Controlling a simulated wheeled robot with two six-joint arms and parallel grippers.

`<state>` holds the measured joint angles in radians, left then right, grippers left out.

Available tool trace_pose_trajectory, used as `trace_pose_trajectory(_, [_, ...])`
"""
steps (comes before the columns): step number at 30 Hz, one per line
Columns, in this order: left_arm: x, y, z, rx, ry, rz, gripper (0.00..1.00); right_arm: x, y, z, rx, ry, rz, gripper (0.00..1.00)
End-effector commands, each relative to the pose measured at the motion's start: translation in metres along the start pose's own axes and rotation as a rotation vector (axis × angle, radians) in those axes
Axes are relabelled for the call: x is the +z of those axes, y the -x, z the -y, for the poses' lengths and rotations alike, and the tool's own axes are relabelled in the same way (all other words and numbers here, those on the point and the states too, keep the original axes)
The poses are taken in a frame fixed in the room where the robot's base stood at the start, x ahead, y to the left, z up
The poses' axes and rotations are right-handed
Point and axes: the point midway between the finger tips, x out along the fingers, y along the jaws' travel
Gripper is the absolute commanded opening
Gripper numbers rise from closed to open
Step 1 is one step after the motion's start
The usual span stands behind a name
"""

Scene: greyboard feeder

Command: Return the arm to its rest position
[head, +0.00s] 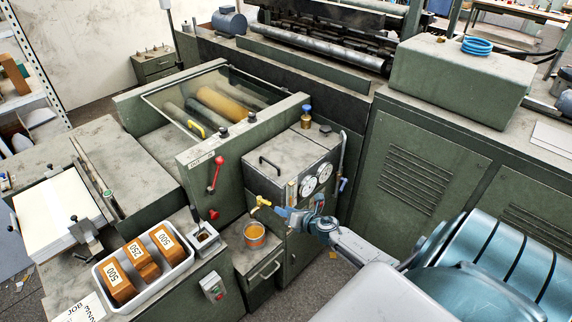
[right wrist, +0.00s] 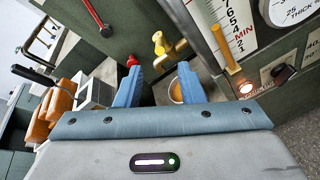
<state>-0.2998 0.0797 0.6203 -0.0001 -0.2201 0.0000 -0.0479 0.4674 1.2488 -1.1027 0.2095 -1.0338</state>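My right arm (head: 362,247) reaches in from the lower right in the head view. Its gripper (head: 282,212) is near the front of the green cabinet, close to a yellow tap (head: 261,202). In the right wrist view the two blue fingers of this gripper (right wrist: 160,82) stand apart with nothing held between them. The tap (right wrist: 163,45) is beyond the fingertips, and a tin (right wrist: 175,92) shows partly between the fingers. I cannot tell whether a finger touches the tap. My left gripper is not in view.
The tin (head: 254,232) stands below the tap on a small drawer unit (head: 264,268). A red lever (head: 216,172) and dial gauges (head: 316,178) are close by. A white tray (head: 165,275) holds numbered brown blocks at the lower left.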

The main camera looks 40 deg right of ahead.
Motion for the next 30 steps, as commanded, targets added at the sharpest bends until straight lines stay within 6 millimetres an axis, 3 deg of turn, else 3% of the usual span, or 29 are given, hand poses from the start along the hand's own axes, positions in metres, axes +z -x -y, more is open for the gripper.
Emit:
trace_pose_trajectory(15, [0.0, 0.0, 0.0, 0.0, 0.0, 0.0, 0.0, -0.001, 0.0, 0.0, 0.0, -0.001, 0.0, 0.35])
trace_pose_trajectory(18, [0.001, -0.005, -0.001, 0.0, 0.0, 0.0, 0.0, -0.013, 0.0, 0.008, -0.015, -0.046, -0.005, 0.35])
trace_pose_trajectory(20, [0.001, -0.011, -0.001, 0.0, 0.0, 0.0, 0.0, -0.032, 0.001, 0.019, -0.04, -0.12, -0.01, 0.35])
trace_pose_trajectory(23, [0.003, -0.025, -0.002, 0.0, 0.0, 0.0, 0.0, -0.084, 0.007, 0.05, -0.115, -0.326, -0.02, 0.35])
trace_pose_trajectory(30, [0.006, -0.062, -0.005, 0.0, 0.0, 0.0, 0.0, -0.244, 0.05, 0.131, -0.398, -0.958, 0.003, 0.35])
